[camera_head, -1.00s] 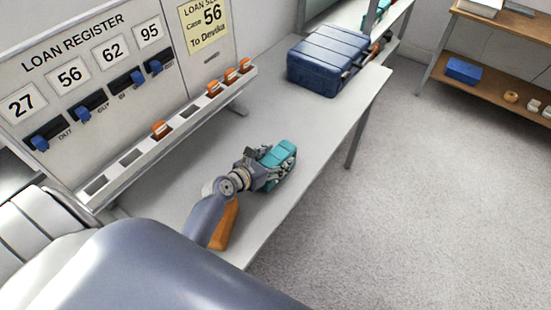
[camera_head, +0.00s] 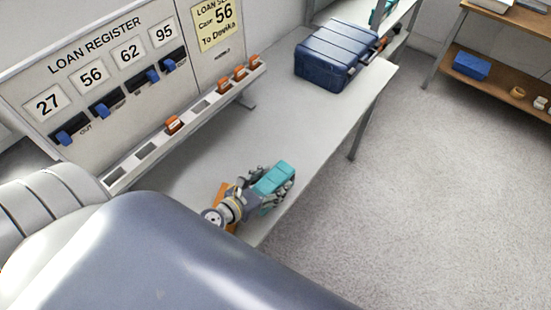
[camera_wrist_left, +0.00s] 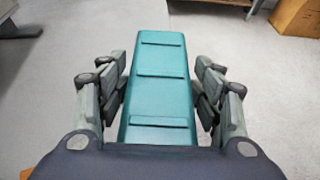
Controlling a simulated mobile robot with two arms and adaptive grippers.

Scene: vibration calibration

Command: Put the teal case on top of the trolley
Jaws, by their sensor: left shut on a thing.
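The teal case (camera_head: 272,180) is a small ribbed box near the front right edge of the white table in the head view. My left gripper (camera_head: 262,191) is shut on it. In the left wrist view the teal case (camera_wrist_left: 160,90) fills the middle, with the fingers of my left gripper (camera_wrist_left: 160,97) against both its long sides. Whether the case touches the table is hard to tell. I cannot make out the trolley with certainty. My right gripper does not show.
A dark blue case (camera_head: 336,54) stands at the far end of the white table (camera_head: 290,125). The loan register board (camera_head: 110,70) and a slotted rail with orange tags (camera_head: 172,124) line the left. A wooden shelf (camera_head: 500,75) stands far right. Grey carpet (camera_head: 430,190) between is clear.

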